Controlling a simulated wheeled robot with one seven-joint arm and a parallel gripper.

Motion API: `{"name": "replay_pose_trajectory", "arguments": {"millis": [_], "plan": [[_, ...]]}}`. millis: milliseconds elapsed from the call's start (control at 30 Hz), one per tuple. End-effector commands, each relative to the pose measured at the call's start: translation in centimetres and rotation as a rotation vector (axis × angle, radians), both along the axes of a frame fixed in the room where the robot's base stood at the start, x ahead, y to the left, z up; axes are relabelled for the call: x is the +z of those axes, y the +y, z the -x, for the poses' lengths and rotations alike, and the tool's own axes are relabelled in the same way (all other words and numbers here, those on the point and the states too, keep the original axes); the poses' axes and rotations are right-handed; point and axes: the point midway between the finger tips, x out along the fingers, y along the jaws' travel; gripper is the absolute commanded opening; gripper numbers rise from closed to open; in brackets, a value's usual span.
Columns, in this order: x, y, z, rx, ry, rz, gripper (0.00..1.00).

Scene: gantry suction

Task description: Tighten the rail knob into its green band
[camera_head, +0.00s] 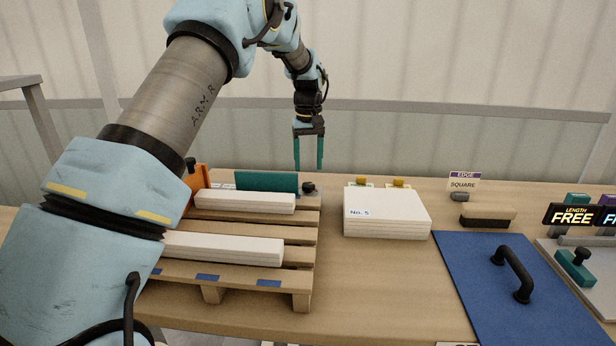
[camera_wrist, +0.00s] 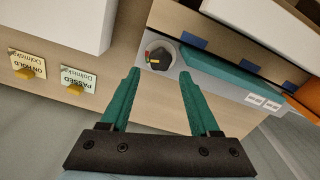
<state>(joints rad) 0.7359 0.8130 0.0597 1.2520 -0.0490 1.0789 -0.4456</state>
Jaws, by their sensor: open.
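The rail knob (camera_head: 308,187) is a small black knob at the right end of the teal rail (camera_head: 267,181), at the back of the pallet. In the wrist view the knob (camera_wrist: 158,56) sits on a pale grey round base with small yellow and red marks beside it. The rail (camera_wrist: 215,75) runs off to its right. I cannot make out a green band. My gripper (camera_head: 308,166) has two teal fingers, open and empty, pointing down above the knob. In the wrist view the gripper (camera_wrist: 159,73) has its fingertips either side of the knob's line, apart from it.
The wooden pallet (camera_head: 303,272) carries white boards (camera_head: 245,202) in front of the rail. A white stack marked NO. 5 (camera_head: 386,218) stands to the right, with two yellow-clipped tags behind it. A blue mat (camera_head: 470,282) with a black handle (camera_head: 513,273) lies further right.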

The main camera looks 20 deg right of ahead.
Motion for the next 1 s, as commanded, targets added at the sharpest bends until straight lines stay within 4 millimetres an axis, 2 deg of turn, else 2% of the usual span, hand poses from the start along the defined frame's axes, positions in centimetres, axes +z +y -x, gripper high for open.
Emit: {"name": "replay_pose_trajectory", "arguments": {"millis": [100,300,500,733,1000], "plan": [[-2.0,0.1,0.1,0.000,0.004,-0.002,0.62],[-4.8,0.0,0.0,0.000,0.001,0.000,0.62],[-5.9,0.0,0.0,0.000,0.000,0.001,0.62],[-6.0,0.0,0.0,0.000,0.000,0.001,0.62],[-6.0,0.0,0.0,0.000,-0.001,0.001,0.33]]}}
